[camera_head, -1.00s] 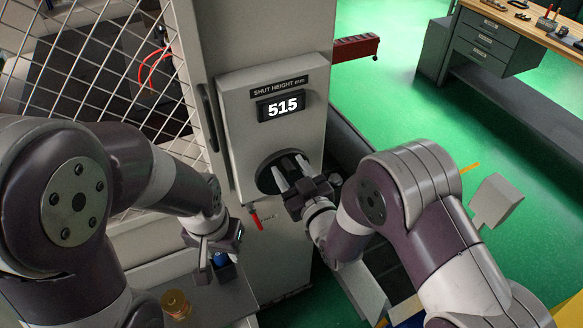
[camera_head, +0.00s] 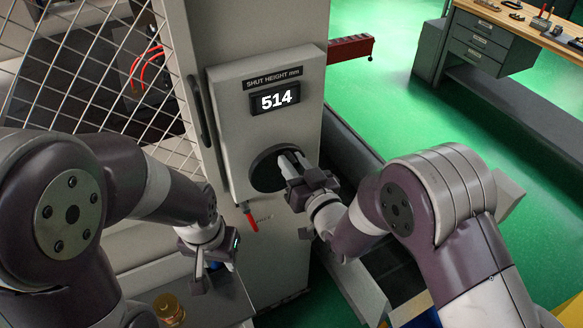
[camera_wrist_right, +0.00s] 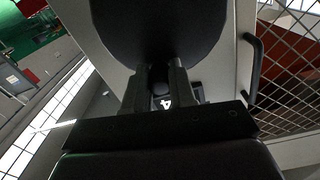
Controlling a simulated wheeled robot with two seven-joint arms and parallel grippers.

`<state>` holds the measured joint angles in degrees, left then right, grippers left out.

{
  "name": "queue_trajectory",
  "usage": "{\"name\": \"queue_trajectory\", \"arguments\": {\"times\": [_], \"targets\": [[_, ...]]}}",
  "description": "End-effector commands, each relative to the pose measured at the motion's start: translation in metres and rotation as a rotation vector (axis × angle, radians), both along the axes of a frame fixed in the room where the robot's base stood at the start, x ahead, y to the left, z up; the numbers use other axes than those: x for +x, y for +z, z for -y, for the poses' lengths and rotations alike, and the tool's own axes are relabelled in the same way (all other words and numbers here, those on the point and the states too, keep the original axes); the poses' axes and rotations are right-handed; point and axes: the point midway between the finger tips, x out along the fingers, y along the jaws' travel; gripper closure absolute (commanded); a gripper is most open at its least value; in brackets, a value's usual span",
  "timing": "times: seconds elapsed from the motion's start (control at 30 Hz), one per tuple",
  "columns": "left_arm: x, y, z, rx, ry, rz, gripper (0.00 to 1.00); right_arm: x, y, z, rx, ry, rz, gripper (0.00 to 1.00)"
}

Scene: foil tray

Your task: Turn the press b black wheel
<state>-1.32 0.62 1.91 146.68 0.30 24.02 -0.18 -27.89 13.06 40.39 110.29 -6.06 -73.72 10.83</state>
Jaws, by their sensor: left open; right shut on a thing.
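The black wheel (camera_head: 266,174) is a dark round disc on the grey press front, below a panel marked SHUT HEIGHT mm. The display (camera_head: 275,98) reads 514. My right gripper (camera_head: 284,158) is at the wheel's right side, partly covering it. In the right wrist view the wheel (camera_wrist_right: 158,30) fills the top middle, and the fingers are shut on a small dark knob (camera_wrist_right: 161,88) at its edge. My left gripper (camera_head: 209,278) is open and hangs low, left of the wheel and apart from the press front.
A small red-handled lever (camera_head: 250,220) sits below and left of the wheel. A dark vertical handle (camera_head: 200,112) and a wire mesh guard (camera_head: 90,70) are to the left. A brass-coloured cylinder (camera_head: 168,309) stands at lower left. Green floor is open at the right, before a workbench (camera_head: 500,45).

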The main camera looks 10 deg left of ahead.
Motion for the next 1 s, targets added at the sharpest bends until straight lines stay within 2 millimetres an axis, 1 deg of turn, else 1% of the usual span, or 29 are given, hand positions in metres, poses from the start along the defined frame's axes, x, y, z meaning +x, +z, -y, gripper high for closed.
{"name": "queue_trajectory", "arguments": {"times": [0.03,0.07,0.1,0.13,0.43,0.53,0.67,0.8,0.9,1.0], "targets": [[0.000,0.001,0.000,0.000,0.000,0.000,0.57,0.000,0.001,0.000,0.000,-0.001,0.001,1.00],[0.000,0.001,0.000,0.000,0.000,0.000,0.57,0.000,0.001,0.000,0.000,-0.001,0.001,0.68],[0.000,0.001,0.000,0.000,0.000,0.000,0.57,0.000,0.001,0.000,0.000,-0.001,0.001,0.55],[0.000,0.001,0.000,0.000,0.000,0.000,0.57,0.000,0.001,0.000,0.000,-0.001,0.001,0.49],[0.000,0.000,0.000,0.000,0.000,0.000,0.57,-0.001,0.000,0.001,-0.002,-0.001,0.001,0.49],[0.000,-0.005,0.000,0.000,0.000,0.000,0.57,-0.009,-0.001,0.006,-0.002,-0.001,0.002,0.49],[0.000,-0.017,0.000,0.000,0.000,0.000,0.57,-0.031,-0.003,0.022,-0.002,-0.002,0.003,0.49],[0.000,-0.029,0.000,0.000,0.000,0.000,0.57,-0.063,-0.003,0.043,-0.001,-0.002,0.004,0.49],[0.000,-0.034,0.000,0.000,0.000,0.000,0.57,-0.083,-0.003,0.056,-0.001,-0.002,0.002,0.49],[0.000,-0.036,0.000,0.000,0.000,0.000,0.57,-0.097,-0.001,0.065,-0.001,-0.002,0.002,0.49]]}}
